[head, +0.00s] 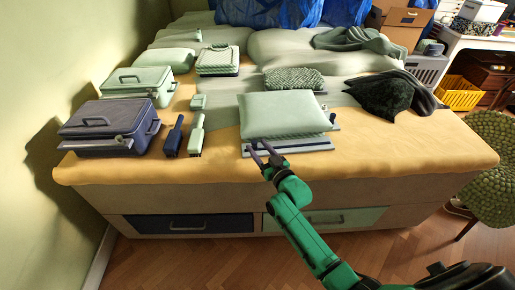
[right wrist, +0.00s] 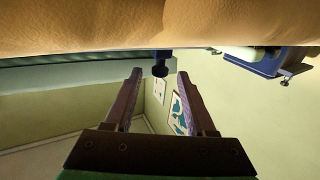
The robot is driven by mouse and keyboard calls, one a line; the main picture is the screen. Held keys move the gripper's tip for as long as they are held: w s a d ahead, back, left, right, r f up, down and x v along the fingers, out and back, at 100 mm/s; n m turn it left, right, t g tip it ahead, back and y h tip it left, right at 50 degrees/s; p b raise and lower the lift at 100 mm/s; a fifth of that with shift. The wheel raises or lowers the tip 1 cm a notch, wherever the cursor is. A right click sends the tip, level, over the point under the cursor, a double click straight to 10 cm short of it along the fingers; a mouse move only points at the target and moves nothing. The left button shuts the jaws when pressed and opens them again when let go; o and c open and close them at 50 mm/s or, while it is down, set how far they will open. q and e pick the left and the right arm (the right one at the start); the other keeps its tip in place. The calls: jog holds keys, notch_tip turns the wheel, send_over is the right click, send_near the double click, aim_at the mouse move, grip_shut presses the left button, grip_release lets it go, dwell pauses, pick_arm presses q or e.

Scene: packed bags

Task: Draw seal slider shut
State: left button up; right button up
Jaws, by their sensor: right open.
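A plump light green bag (head: 285,113) lies near the front edge of the bed. A pale base with a dark seal rail (head: 300,143) runs along its front. A small dark blue slider knob (right wrist: 161,67) shows in the right wrist view at one end of the rail. My right gripper (head: 262,148) is at the left end of the rail in the head view. In the right wrist view its fingers (right wrist: 159,76) are open, with the knob seen in the gap at their tips; no contact shows. The knob is not clear in the head view. My left gripper is not in view.
A dark blue case (head: 95,138) and a light green case (head: 140,80) stand at the left. A dark blue tag (head: 174,138) and a pale green one (head: 196,133) lie left of the bag. The front bed cover (head: 420,150) is clear.

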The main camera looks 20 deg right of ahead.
jog(key=shift+w+a, duration=0.1)
jog(key=shift+w, duration=0.4)
jog(key=shift+c, duration=0.3)
grip_shut()
dwell(0.8)
